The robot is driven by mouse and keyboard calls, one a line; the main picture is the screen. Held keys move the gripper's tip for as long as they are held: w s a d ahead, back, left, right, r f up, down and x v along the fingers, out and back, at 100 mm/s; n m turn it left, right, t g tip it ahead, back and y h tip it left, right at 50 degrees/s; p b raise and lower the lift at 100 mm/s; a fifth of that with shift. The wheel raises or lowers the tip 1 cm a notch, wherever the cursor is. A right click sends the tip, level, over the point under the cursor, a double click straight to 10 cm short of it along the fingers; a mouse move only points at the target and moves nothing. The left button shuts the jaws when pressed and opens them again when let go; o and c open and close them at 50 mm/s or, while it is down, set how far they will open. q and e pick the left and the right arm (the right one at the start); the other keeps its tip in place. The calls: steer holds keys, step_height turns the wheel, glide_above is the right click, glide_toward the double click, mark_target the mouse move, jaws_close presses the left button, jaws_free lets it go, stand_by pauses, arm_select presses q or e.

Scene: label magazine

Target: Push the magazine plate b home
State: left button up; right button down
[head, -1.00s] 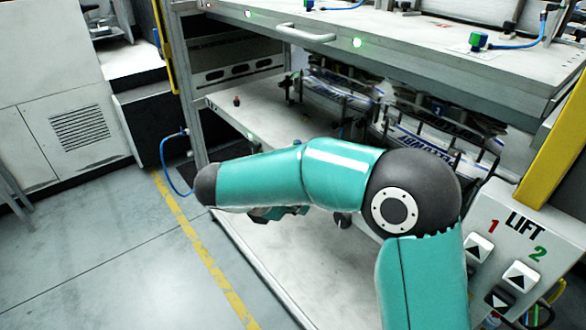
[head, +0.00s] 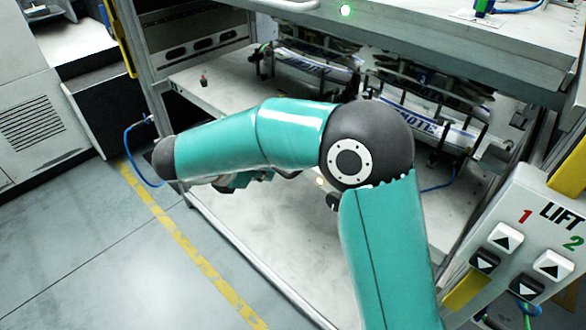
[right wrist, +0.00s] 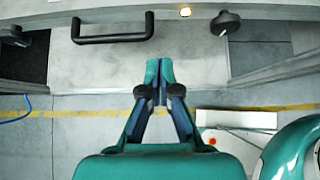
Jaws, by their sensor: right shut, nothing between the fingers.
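The magazine plate, which I take to be plate b, is the pale lower plate (head: 228,78) in the head view, under the upper plate. It carries label magazines (head: 318,70) with blue-and-white labels. My right arm hides much of its front edge. In the right wrist view a black bar handle (right wrist: 113,39) and a small amber light (right wrist: 185,11) show at the top. My right gripper (right wrist: 153,66) is shut and empty, below and right of the handle in that picture; I cannot tell whether it touches anything. In the head view it is mostly hidden behind my forearm. My left gripper is not in view.
The upper plate (head: 405,35) has a green light and a handle. A lift panel (head: 520,250) with arrow buttons stands at the right. A blue cable (head: 130,150) hangs at the left. The floor with a yellow line (head: 185,235) is clear at the left front.

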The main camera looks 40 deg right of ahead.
steer(key=b+x, duration=0.1)
steer(key=x, duration=0.8)
steer(key=shift+s+d+f+b, duration=0.15)
steer(key=shift+f+b, duration=0.05)
steer(key=shift+b, duration=0.1)
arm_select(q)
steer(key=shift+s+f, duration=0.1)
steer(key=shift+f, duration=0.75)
arm_select(e)
steer(key=d, duration=0.4)
steer(key=shift+w+d+f, duration=0.1)
steer(key=shift+w+d, duration=0.1)
steer(key=shift+w, duration=0.1)
